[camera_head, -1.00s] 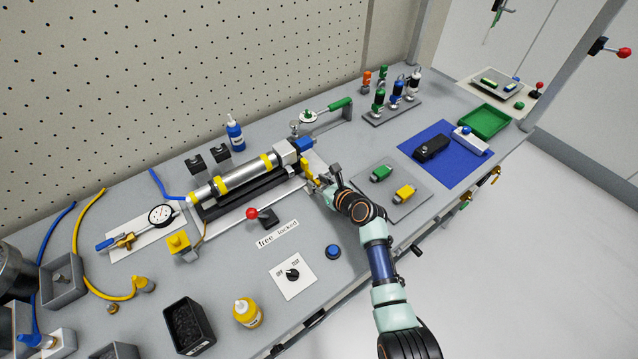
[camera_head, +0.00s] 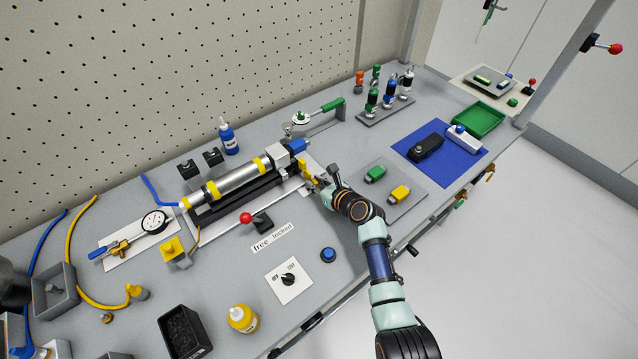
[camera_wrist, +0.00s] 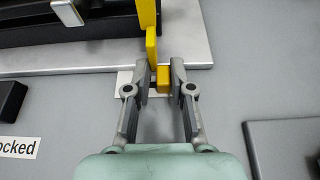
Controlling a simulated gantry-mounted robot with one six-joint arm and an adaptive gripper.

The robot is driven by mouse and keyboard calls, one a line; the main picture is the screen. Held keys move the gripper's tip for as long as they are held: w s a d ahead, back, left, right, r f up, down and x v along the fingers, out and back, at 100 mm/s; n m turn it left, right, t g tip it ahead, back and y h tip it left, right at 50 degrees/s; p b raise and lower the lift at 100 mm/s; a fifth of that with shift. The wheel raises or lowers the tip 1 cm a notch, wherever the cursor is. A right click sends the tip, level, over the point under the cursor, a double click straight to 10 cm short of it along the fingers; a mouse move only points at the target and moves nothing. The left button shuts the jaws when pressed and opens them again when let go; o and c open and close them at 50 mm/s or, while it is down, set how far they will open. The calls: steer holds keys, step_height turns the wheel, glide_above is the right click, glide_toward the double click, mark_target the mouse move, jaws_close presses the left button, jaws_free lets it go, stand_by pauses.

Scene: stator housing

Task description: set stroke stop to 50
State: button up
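The yellow stop piece (camera_head: 304,170), which looks like the stroke stop, stands at the right end of the silver cylinder (camera_head: 232,180) with yellow bands. In the wrist view its upright yellow plate (camera_wrist: 148,18) rises beside the dark rail, and a small yellow block (camera_wrist: 163,78) sits at its near end. My gripper (camera_head: 318,182) is at this end of the rail. In the wrist view my gripper (camera_wrist: 161,75) is open, with one finger on each side of the small block. A gap shows on the left; the right finger is very close, and contact is unclear. No scale is readable.
A red-knobbed lever (camera_head: 247,218) stands by the "free locked" label (camera_head: 273,237). A grey plate (camera_head: 408,203) with green and yellow parts lies just right of my gripper. A blue button (camera_head: 328,255) and a rotary switch (camera_head: 288,280) are nearer the front.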

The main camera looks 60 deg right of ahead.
steer(key=shift+o, duration=1.4)
steer(key=shift+s+d, duration=0.25)
steer(key=shift+d, duration=0.2)
steer(key=shift+a, duration=0.1)
steer(key=shift+s+r, duration=0.1)
steer(key=shift+s, duration=0.05)
steer(key=v, duration=1.1)
steer(key=shift+s+a+r, duration=0.15)
steer(key=shift+s+a, duration=0.05)
steer(key=shift+a, duration=0.05)
